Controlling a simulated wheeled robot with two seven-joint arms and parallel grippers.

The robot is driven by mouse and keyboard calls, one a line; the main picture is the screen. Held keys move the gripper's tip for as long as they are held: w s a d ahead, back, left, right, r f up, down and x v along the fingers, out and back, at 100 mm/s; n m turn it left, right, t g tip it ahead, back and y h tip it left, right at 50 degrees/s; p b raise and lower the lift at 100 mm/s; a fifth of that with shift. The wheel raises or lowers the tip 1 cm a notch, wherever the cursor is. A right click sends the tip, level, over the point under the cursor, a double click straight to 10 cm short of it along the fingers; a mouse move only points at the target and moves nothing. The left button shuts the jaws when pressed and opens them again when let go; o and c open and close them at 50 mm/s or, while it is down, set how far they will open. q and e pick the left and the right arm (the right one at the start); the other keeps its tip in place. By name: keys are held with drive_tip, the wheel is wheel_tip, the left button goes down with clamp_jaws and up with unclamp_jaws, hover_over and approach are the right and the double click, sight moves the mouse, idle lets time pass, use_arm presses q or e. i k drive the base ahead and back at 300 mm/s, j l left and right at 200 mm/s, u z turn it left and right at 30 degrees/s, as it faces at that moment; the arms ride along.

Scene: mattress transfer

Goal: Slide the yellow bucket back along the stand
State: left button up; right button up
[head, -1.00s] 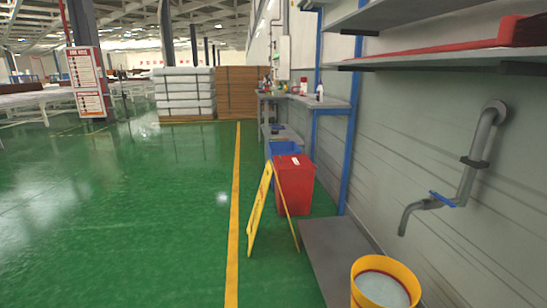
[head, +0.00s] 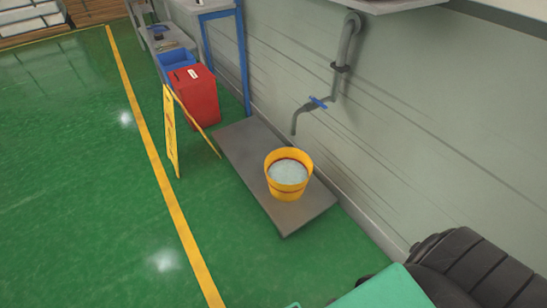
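The yellow bucket (head: 288,190) stands upright on the low grey stand (head: 240,148), toward its near end. It has a dark red band and looks filled with pale, clear or whitish contents. The stand lies along the wall. A grey tap pipe with a blue handle (head: 318,103) comes out of the wall above the stand; its spout is to the upper right of the bucket, not touching it. Neither of my grippers is in view. No gripper touches the bucket.
A yellow folding floor sign (head: 171,135) stands left of the stand. A red bin (head: 195,97) and a blue bin (head: 175,61) stand beyond the stand's far end. Black and teal objects fill the lower right corner.

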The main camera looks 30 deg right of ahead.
sight(288, 170)
drive_tip(key=i+l, duration=0.1)
drive_tip(key=l, duration=0.25)
drive_tip(key=i+l, duration=0.1)
drive_tip(key=l, duration=0.3)
drive_tip(key=i+l+u, duration=0.1)
drive_tip(key=l, duration=0.25)
drive_tip(key=i+l, duration=0.15)
drive_tip(key=l, duration=0.25)
drive_tip(key=i+l, duration=0.1)
drive_tip(key=l, duration=0.25)
